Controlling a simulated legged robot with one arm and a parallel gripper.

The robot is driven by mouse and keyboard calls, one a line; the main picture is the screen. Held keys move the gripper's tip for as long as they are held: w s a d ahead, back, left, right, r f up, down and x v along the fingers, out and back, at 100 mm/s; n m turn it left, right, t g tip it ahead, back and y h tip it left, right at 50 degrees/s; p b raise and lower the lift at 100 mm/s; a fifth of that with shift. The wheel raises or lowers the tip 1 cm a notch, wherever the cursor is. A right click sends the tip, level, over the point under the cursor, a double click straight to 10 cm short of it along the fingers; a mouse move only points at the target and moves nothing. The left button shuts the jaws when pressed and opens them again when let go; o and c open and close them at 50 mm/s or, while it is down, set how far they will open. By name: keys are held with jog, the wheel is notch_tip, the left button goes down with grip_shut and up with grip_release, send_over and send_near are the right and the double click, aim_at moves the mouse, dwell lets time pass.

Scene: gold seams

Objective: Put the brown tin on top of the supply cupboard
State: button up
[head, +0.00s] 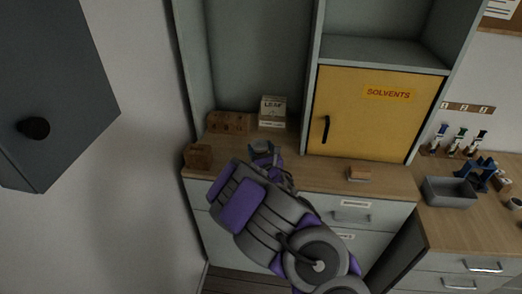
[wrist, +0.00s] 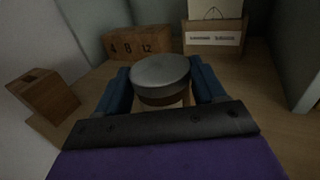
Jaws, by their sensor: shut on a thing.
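The tin (wrist: 161,80) has a grey round lid and a brown band below it. In the wrist view it sits upright between the blue fingers of my gripper (wrist: 160,92), which is shut on it. In the head view my gripper (head: 263,150) is over the left part of the wooden counter, and the tin is mostly hidden there. No cupboard is labelled as the supply cupboard. A yellow door marked SOLVENTS (head: 365,120) is set in the grey shelving unit, and a dark grey cabinet (head: 50,90) with a round knob hangs at left.
A numbered wooden block (head: 229,122), a box marked LEAF (head: 272,111) and a small wooden block (head: 198,157) stand around my gripper. A wood-topped block (head: 360,173) lies on the counter (head: 395,183). A grey tray (head: 449,191) and small tools are farther right.

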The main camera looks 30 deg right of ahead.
jog(key=o, duration=0.7)
jog(key=shift+f, duration=0.1)
jog(key=o, duration=0.5)
jog(key=shift+d, duration=0.35)
jog(key=shift+a, duration=0.1)
jog(key=shift+s+a, duration=0.25)
jog(key=shift+s, duration=0.1)
jog(key=s+p, duration=0.2)
jog(key=s, duration=0.1)
jog(key=s+p, duration=0.1)
jog(key=s, duration=0.1)
jog(key=shift+a+r, duration=0.2)
jog(key=shift+a, duration=0.15)
jog(key=shift+s+p, duration=0.25)
jog(key=shift+p, duration=0.15)
jog(key=shift+s+p, duration=0.1)
jog(key=shift+p, duration=0.85)
